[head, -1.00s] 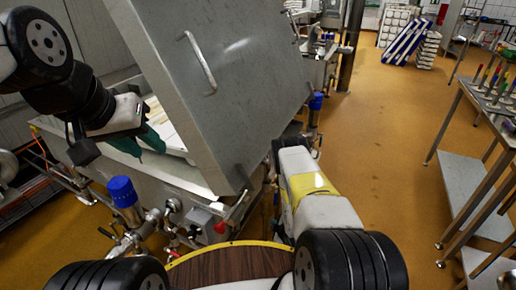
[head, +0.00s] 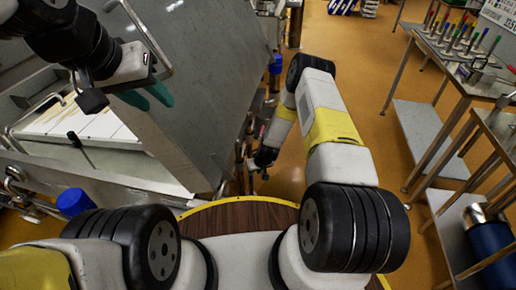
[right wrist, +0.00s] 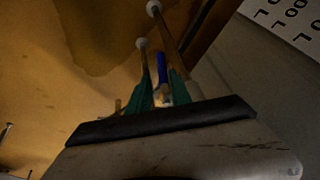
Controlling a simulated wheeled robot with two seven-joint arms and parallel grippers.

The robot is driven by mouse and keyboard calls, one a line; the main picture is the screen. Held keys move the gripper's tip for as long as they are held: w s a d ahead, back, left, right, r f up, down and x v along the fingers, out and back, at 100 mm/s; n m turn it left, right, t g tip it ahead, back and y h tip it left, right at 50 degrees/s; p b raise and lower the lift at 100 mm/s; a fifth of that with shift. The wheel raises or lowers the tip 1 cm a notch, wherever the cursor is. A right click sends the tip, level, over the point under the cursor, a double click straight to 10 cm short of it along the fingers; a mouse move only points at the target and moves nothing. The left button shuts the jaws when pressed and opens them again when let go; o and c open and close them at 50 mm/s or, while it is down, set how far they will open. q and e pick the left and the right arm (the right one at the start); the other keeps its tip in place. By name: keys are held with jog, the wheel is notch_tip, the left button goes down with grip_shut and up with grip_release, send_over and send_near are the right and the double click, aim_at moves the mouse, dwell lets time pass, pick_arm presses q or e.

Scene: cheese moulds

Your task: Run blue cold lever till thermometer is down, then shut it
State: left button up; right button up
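My left gripper (head: 148,97) has green fingers that stand apart, empty, in front of the big grey lid (head: 195,75) and above the white moulds in the vat. My right arm reaches down past the lid's right side, and its gripper is small and dark in the head view (head: 262,160). In the right wrist view its green fingers (right wrist: 163,92) stand apart. A narrow blue piece (right wrist: 161,68), possibly the blue cold lever, shows between them; I cannot tell whether they touch it. I cannot make out a thermometer for sure.
A blue-topped fitting (head: 75,202) stands at the lower left, another (head: 276,62) beyond the lid. Steel tables (head: 455,60) with coloured-handled tools stand at right. In the right wrist view, rods with pale ball ends (right wrist: 141,43) lie beyond the fingers.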

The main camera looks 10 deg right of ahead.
jog(key=x, duration=0.7)
jog(key=shift+w+a+f, duration=0.2)
grip_shut()
dwell(1.3)
